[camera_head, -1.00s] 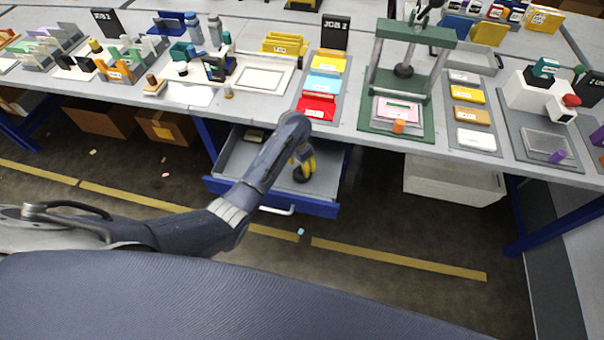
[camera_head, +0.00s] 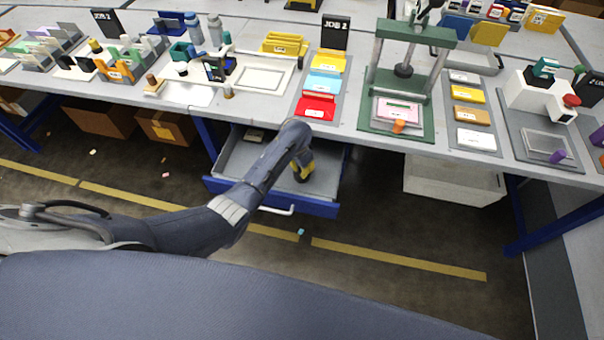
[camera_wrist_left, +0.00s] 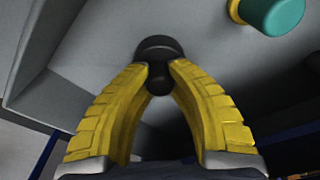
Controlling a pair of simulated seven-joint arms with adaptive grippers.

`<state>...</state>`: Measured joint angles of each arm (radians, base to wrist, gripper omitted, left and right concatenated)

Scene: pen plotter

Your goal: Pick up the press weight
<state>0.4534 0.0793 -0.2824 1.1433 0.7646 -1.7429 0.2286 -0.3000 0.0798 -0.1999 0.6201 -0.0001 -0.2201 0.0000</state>
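The press weight is a black piece with a round base and a narrower knob (camera_wrist_left: 160,77). In the left wrist view it stands on the grey floor of the open drawer (camera_head: 236,160). My left gripper (camera_wrist_left: 160,70) reaches down into the drawer. Its two yellow fingers converge on the knob from both sides and appear to touch it. In the head view the left gripper (camera_head: 304,170) mostly covers the weight, with only a dark bit showing beneath the fingers. My right gripper is in neither view.
A teal cylinder with a yellow end (camera_wrist_left: 275,12) is near the weight. The blue drawer front (camera_head: 318,207) and the table edge above bound the space. The green press (camera_head: 428,128) stands on the table to the right, beside stacked coloured trays (camera_head: 322,85).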

